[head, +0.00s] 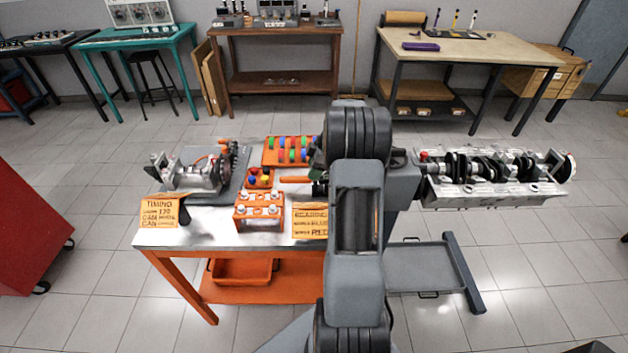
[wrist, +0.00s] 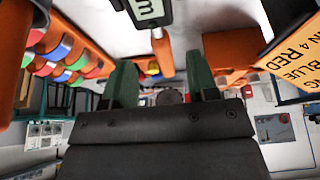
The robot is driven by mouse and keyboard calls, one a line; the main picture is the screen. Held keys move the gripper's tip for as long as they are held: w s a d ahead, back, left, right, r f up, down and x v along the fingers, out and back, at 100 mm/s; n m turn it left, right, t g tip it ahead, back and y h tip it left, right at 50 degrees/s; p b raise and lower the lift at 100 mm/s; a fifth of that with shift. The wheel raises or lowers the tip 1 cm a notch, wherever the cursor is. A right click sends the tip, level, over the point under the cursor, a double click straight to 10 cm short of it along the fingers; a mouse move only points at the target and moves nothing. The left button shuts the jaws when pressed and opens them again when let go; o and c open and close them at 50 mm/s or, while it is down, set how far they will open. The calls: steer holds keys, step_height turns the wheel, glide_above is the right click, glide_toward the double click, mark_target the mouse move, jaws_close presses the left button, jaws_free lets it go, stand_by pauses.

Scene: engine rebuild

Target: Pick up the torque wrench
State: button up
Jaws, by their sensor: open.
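My gripper (wrist: 161,66) shows in the wrist view as two dark green fingers, apart, with nothing seen held between them. A dark device with a pale display (wrist: 147,10) is at the top of the wrist view. In the head view my arm hides most of the gripper.
The workbench (head: 210,239) holds an orange rack of coloured rings (head: 275,158), an orange stand with white-topped pieces (head: 258,211), a mechanical assembly (head: 197,175) and two orange signs (head: 158,211) (head: 310,222). An engine block (head: 490,190) is at right. Floor is clear behind.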

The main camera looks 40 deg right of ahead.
steer(key=shift+p+x, duration=0.6)
steer(key=shift+x, duration=1.8)
steer(key=shift+a, duration=0.1)
jaws_close()
steer(key=shift+w+r, duration=0.1)
